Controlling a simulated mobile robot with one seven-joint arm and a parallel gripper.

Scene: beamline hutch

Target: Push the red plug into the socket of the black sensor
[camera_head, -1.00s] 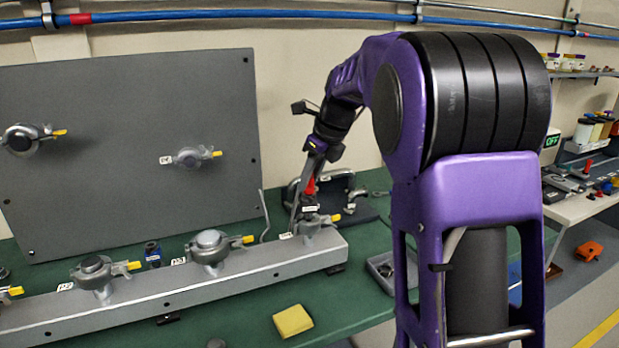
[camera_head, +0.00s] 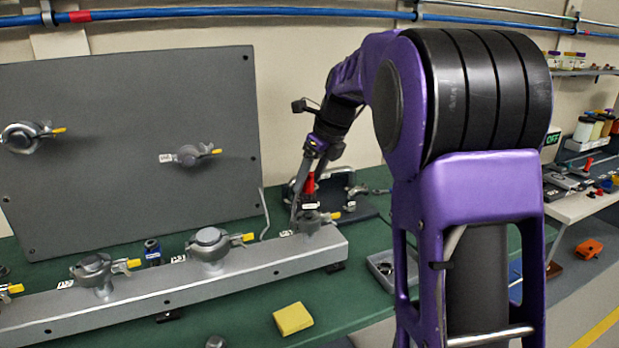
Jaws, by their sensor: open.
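The red plug (camera_head: 308,185) stands upright at the right end of the grey rail, just below my wrist. A small dark body with a white label (camera_head: 309,206) sits directly under it, and this looks like the black sensor. Its socket is hidden, and I cannot tell how deep the plug sits. My gripper (camera_head: 300,208) is open and points down at the plug, with one grey finger showing along the plug's left side. The other finger is not clear at this size, nor is any contact with the plug.
The grey rail (camera_head: 190,290) carries several clamps with yellow-tipped levers. A grey upright panel (camera_head: 120,110) stands behind it. A yellow block (camera_head: 293,319) lies on the green bench in front. A small grey tray (camera_head: 382,268) and a dark bracket (camera_head: 340,190) are near the arm.

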